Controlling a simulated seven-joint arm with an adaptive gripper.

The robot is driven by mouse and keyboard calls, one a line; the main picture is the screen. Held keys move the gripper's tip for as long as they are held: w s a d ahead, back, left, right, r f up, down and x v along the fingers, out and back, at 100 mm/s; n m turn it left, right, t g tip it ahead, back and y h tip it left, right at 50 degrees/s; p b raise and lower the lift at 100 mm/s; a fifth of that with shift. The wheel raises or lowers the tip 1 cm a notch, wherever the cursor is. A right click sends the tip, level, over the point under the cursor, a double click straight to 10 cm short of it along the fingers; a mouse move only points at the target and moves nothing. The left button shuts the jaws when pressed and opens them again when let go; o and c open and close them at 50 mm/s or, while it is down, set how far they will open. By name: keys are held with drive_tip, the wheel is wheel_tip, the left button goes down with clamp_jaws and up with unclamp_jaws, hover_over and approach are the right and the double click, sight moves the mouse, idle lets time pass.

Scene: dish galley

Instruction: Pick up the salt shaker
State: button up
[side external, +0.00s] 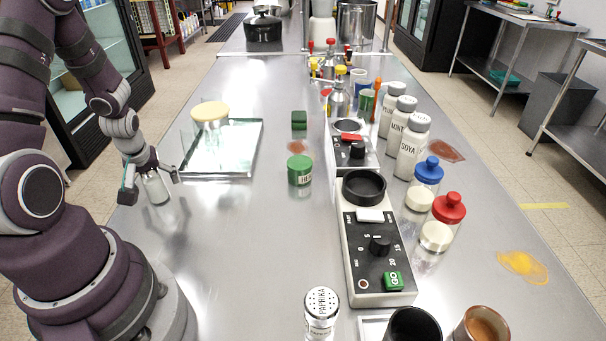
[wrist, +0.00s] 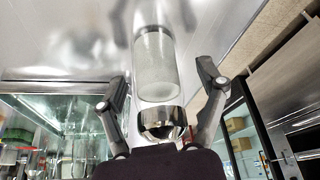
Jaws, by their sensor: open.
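The salt shaker (side external: 157,189) is a small clear glass with white contents, standing at the left edge of the steel counter. In the wrist view the salt shaker (wrist: 156,68) shows a shiny metal cap nearest my palm. My gripper (side external: 150,181) is over it and open, with one finger on each side. In the wrist view my gripper (wrist: 162,93) shows gaps between both fingers and the shaker. Whether a finger touches it in depth I cannot tell.
A glass tray (side external: 240,150) with a cream-lidded jar (side external: 210,113) lies right of my gripper. The counter in front is clear.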

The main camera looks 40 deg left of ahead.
drive_tip(key=c, duration=1.3)
drive_tip(key=shift+r, duration=0.15)
